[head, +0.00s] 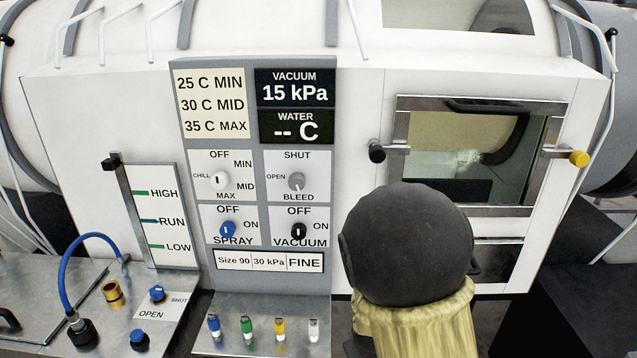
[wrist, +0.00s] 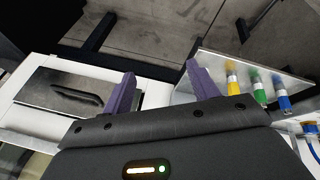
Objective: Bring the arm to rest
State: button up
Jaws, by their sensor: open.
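My gripper (wrist: 158,85) shows in the wrist view with its two purple fingers spread apart and nothing between them. Beyond the fingers lie the grey floor and the edges of the machine. In the head view my dark, rounded arm link (head: 405,240) with a pale yellow cover stands in front of the machine's right half. The gripper's fingers are not visible in the head view.
A control panel (head: 258,200) with knobs and displays faces me. A windowed hatch (head: 470,150) is right of it. A metal shelf (head: 265,340) holds several coloured-capped vials. A blue hose (head: 68,260) and brass ring (head: 113,293) are at left. Open floor (wrist: 150,35) shows beyond the fingers.

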jog(key=s+d+r+m+g, duration=0.1)
jog(key=s+d+r+m, duration=0.1)
jog(key=s+r, duration=0.2)
jog(key=s+d+r+m+g+y, duration=0.1)
jog(key=s+d+r+m, duration=0.1)
jog(key=s+r, duration=0.2)
jog(key=shift+s+m+p, duration=0.3)
jog(key=shift+s, duration=0.3)
dwell(1.6)
